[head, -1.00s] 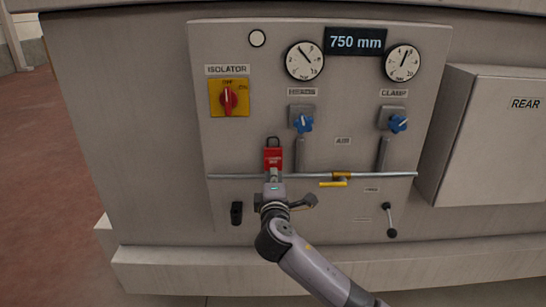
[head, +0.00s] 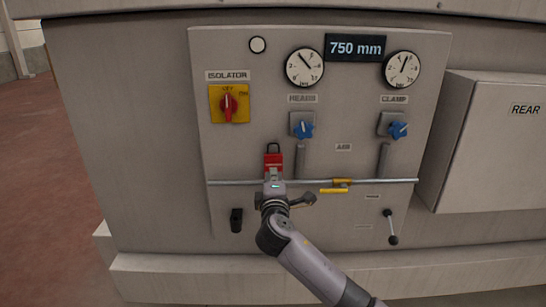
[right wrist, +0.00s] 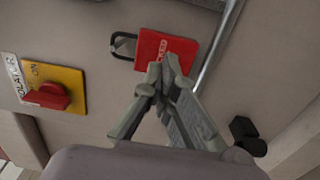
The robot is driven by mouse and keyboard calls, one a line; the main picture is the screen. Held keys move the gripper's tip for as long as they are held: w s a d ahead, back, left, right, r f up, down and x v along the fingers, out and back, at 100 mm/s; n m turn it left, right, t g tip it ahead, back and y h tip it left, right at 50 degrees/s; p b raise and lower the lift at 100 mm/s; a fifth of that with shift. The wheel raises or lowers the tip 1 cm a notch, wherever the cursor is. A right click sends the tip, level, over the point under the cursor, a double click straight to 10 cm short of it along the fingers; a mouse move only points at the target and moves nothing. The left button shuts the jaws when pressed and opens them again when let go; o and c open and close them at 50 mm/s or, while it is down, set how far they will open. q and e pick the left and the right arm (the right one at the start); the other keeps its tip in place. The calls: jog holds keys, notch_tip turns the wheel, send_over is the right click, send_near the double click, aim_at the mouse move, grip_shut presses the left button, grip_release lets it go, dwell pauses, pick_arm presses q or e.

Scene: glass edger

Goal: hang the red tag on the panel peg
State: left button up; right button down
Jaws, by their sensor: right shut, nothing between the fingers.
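The red tag (head: 273,161) has a dark loop at its top and sits in front of the panel (head: 330,110), just above the horizontal pipe. In the right wrist view the red tag (right wrist: 165,52) shows white lettering, with its dark loop at its left end. My right gripper (head: 274,178) is below the tag in the head view. In the right wrist view my right gripper (right wrist: 165,68) is shut, its fingertips at the tag's lower edge. I cannot make out the peg or whether the loop is around it. My left gripper is not in view.
The yellow isolator plate with its red knob (head: 229,103) is up and left of the tag. The thin pipe (head: 235,182) with a yellow valve lever (head: 334,191) crosses the panel. A black fitting (head: 236,220) is at lower left.

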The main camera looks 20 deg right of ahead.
jog(key=shift+b+x, duration=0.85)
jog(key=shift+x, duration=1.6)
jog(key=shift+p+v, duration=0.9)
jog(key=shift+v, duration=0.8)
dwell(1.1)
jog(key=shift+s+a+p, duration=0.2)
jog(key=shift+s+p, duration=0.15)
jog(key=shift+s, duration=0.15)
jog(key=p, duration=0.2)
send_near(273, 165)
jog(key=shift+s+a+r, duration=0.1)
jog(key=shift+s+a, duration=0.05)
jog(key=shift+s, duration=0.55)
